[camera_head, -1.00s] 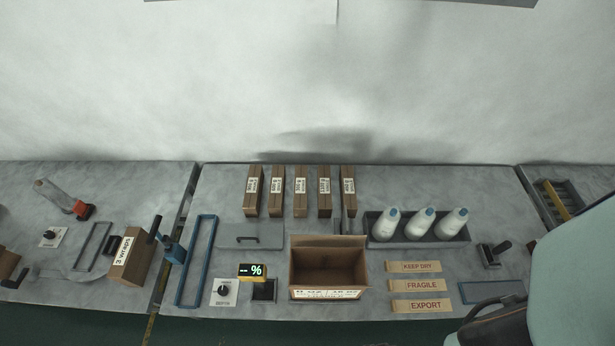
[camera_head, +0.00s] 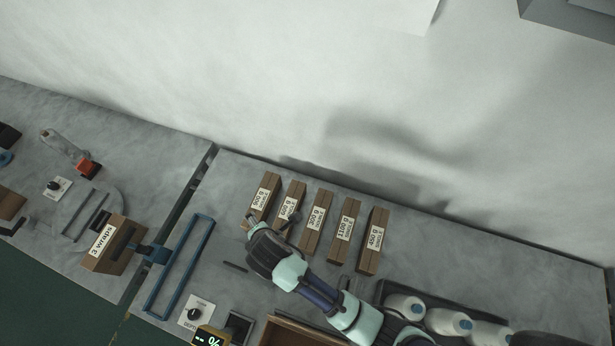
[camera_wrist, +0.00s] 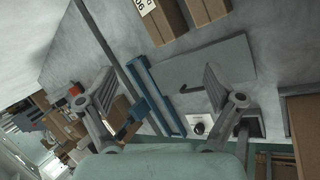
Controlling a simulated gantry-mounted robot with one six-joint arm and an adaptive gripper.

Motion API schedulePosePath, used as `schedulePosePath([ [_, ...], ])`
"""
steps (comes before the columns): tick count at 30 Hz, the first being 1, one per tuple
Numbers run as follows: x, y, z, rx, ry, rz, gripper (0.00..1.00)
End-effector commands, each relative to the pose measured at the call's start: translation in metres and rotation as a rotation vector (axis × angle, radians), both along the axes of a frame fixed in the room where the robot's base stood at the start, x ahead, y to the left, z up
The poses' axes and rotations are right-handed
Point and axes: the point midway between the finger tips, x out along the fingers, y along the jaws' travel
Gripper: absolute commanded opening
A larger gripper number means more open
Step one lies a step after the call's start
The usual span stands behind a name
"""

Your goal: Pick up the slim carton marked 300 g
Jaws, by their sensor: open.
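Several slim brown cartons stand in a row at the back of the bench, each with a white label; in the head view the leftmost (camera_head: 270,186), second (camera_head: 296,190), third (camera_head: 318,221), fourth (camera_head: 341,243) and rightmost (camera_head: 379,215) show.
A blue frame (camera_head: 180,265) lies left of the cartons. A dial plate (camera_head: 196,313) and percent display (camera_head: 211,336) are at the front. An open box (camera_head: 290,331) is cut off below.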

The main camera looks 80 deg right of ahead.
Motion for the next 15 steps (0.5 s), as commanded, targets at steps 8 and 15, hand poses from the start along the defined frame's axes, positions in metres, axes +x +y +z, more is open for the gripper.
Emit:
schedulePosePath([
  [8,-0.119,-0.046,-0.151,-0.057,0.559,0.384,0.92],
  [15,-0.128,-0.049,-0.164,-0.053,0.597,0.426,0.92],
])
